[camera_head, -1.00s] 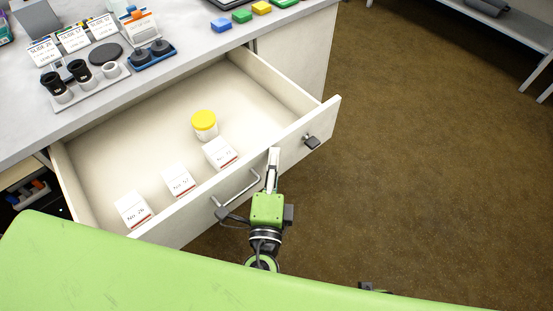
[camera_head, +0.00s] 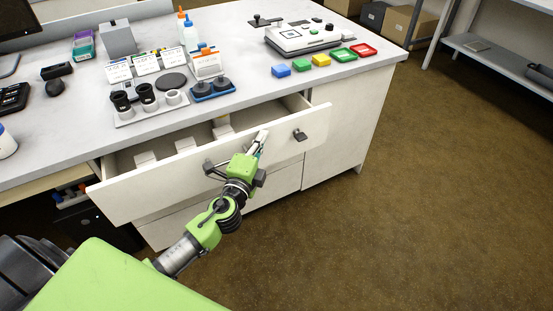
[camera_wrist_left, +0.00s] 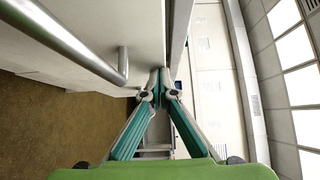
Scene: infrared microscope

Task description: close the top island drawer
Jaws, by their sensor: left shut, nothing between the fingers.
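The top island drawer (camera_head: 150,190) is partly open, its pale front panel standing out from the counter. Inside it, several white boxes (camera_head: 185,145) show near the back; the yellow-lidded jar is not visible. My left gripper (camera_head: 262,139) is shut and empty, its fingertips at the upper part of the drawer front, right of the middle. In the left wrist view its closed fingertips (camera_wrist_left: 158,76) meet beside the pale panel, and the metal bar handle (camera_wrist_left: 80,42) is at upper left. Whether the fingers touch the panel is unclear. My right gripper is out of view.
The countertop (camera_head: 235,100) holds slide boxes, eyepieces, bottles and coloured trays (camera_head: 343,55). The brown floor (camera_head: 420,190) at right is clear.

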